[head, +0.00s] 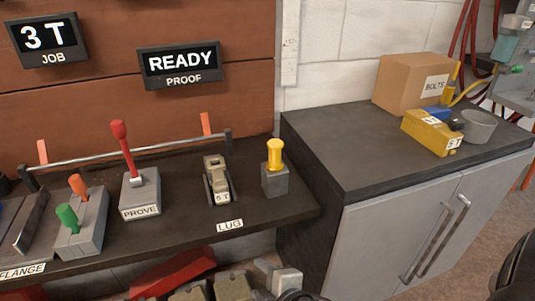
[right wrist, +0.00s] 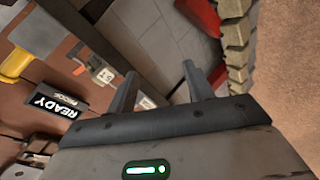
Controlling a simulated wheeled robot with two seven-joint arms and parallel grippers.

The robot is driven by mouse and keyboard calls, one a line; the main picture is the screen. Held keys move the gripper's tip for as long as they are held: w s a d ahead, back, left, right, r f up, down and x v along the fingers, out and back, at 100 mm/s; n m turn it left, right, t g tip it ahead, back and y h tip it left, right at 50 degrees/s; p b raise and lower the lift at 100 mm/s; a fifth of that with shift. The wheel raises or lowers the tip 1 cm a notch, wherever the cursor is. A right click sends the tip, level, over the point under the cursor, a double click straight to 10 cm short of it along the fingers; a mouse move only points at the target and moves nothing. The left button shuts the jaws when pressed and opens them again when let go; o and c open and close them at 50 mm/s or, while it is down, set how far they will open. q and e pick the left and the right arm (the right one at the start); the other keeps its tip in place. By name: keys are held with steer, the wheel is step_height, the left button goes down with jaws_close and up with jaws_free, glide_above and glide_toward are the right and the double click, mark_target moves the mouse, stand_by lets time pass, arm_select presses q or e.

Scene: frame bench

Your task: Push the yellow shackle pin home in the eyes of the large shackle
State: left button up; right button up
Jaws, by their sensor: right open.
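The tan shackle (head: 216,178), marked 5 T, stands upright at the LUG label on the dark bench. The yellow pin (head: 275,155) stands upright in a grey block (head: 275,181) just right of the shackle, apart from it. A yellow piece (right wrist: 15,66) at the left of the right wrist view looks like this pin. My right gripper (head: 284,279) is low in front of the bench edge, partly cut off by the frame. In the right wrist view its fingers (right wrist: 158,88) are apart with nothing between them. My left gripper is not seen.
A red-handled PROVE lever (head: 122,140) and a block with green and orange levers (head: 80,222) stand left of the shackle. A grey cabinet (head: 345,165) at right bears a BOLTS carton (head: 405,88), a yellow box (head: 430,133) and a grey cup (head: 479,127).

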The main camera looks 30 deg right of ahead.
steer(key=w+d+r+n+t+h, duration=0.2)
steer(key=w+d+r+n+h, duration=0.3)
steer(key=n, duration=0.4)
steer(key=n+t+h, duration=0.2)
steer(key=n+h, duration=0.1)
steer(key=n, duration=0.5)
glide_toward(276, 156)
steer(key=shift+n+t, duration=0.3)
steer(key=p+x, duration=0.1)
steer(key=x, duration=0.6)
steer(key=shift+w+d+f, duration=0.2)
steer(key=shift+w, duration=0.1)
steer(key=shift+f+x, duration=0.2)
steer(key=shift+x, duration=2.75)
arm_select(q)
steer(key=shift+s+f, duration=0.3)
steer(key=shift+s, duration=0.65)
arm_select(e)
steer(key=shift+s, duration=0.1)
jaws_close()
